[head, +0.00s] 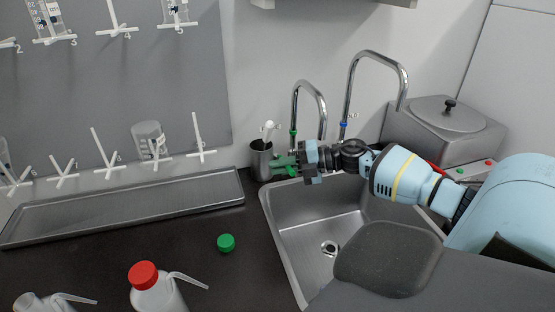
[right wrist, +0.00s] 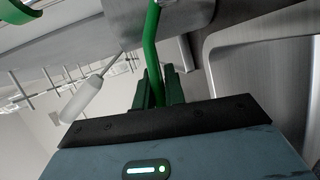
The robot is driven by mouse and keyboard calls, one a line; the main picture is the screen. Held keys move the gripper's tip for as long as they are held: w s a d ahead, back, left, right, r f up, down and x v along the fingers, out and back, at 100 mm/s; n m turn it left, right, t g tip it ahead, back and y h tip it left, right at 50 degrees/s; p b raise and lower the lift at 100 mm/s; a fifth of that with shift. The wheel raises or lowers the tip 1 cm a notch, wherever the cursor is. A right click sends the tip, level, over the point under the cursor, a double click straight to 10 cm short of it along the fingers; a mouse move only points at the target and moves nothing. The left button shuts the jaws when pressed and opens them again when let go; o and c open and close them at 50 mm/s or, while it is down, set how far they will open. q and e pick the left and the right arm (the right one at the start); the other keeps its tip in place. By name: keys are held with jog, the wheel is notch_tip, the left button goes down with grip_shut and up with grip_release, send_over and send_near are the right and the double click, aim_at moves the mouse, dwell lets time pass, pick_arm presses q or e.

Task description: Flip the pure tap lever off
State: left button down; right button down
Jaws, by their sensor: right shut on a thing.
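Two chrome gooseneck taps stand behind the sink; their small labels are too small to read. The shorter left tap (head: 312,84) has a green part (head: 293,131) at its base, and the taller right tap (head: 379,53) has a blue one (head: 343,125). My right gripper (head: 283,163) reaches in from the right, in front of the left tap. In the right wrist view its fingers (right wrist: 157,88) are shut on a bright green lever (right wrist: 151,42), which runs up between them. The lever is hidden by the gripper in the head view. My left gripper is not in view.
A steel sink (head: 300,232) lies below the arm. A metal cup (head: 260,162) holding a white-handled brush stands close left of the gripper. A long tray (head: 120,206), green cap (head: 226,242) and red-capped bottle (head: 144,275) are on the dark counter. A lidded steel bath (head: 442,132) stands right.

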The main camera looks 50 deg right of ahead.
jog(key=c, duration=1.5)
grip_release()
jog(key=shift+s+d, duration=0.1)
jog(key=shift+d, duration=0.05)
jog(key=v, duration=0.7)
jog(key=shift+s+d+r+p, duration=0.1)
jog(key=shift+s+d+p, duration=0.1)
jog(key=shift+s+p, duration=0.1)
